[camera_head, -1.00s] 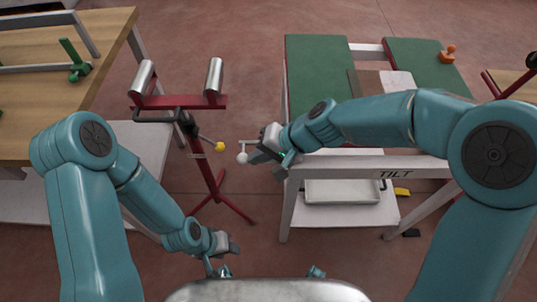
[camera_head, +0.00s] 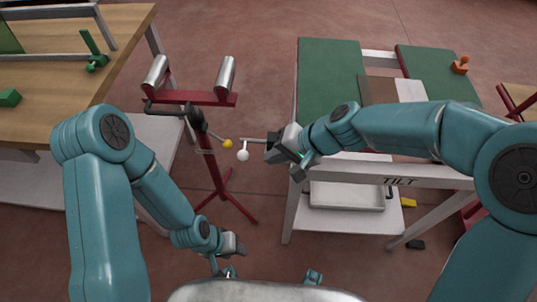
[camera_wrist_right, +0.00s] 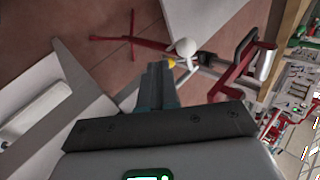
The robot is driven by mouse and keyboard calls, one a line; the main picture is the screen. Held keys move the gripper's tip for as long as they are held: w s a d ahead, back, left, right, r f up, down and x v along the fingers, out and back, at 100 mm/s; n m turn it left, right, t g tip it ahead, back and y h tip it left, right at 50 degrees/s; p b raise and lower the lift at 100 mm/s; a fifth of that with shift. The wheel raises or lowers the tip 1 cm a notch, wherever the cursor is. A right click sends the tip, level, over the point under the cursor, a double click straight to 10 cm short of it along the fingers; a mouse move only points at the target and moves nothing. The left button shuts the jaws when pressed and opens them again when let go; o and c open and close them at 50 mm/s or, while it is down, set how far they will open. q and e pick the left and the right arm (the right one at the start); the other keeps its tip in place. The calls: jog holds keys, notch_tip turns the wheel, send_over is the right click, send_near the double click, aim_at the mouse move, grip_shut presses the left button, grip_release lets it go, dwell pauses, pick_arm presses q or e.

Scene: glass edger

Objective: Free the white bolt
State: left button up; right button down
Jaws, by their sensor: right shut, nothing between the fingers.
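The white ball also shows in the right wrist view (camera_wrist_right: 185,47), just beyond the fingertips. My right gripper (camera_head: 270,150) is shut and empty, just right of the ball and apart from it.
The tilt table (camera_head: 325,85) has green pads and a lower shelf with a white tray (camera_head: 345,195). A red roller stand (camera_head: 215,180) with a yellow knob (camera_head: 228,143) stands close left of the ball. A wooden bench (camera_head: 130,25) is at left.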

jog(key=p+v, duration=0.1)
jog(key=v, duration=0.8)
jog(key=shift+r, duration=0.25)
jog(key=shift+w+d, duration=0.1)
jog(key=shift+w, duration=0.05)
jog(key=s+d+f+h+p, duration=0.2)
jog(key=d+f, duration=0.1)
jog(key=f, duration=0.4)
jog(key=s+d+f+h+p, duration=0.1)
jog(key=s+d+f+p, duration=0.15)
jog(key=f, duration=0.45)
jog(key=s+d+f+g+h+p, duration=0.1)
jog(key=s+d+f+p, duration=0.1)
jog(key=s+f, duration=0.7)
jog(key=s+p, duration=0.1)
jog(key=s, duration=0.1)
jog(key=shift+s+d+p, duration=0.15)
jog(key=shift+s+p, duration=0.1)
jog(key=shift+p, duration=0.05)
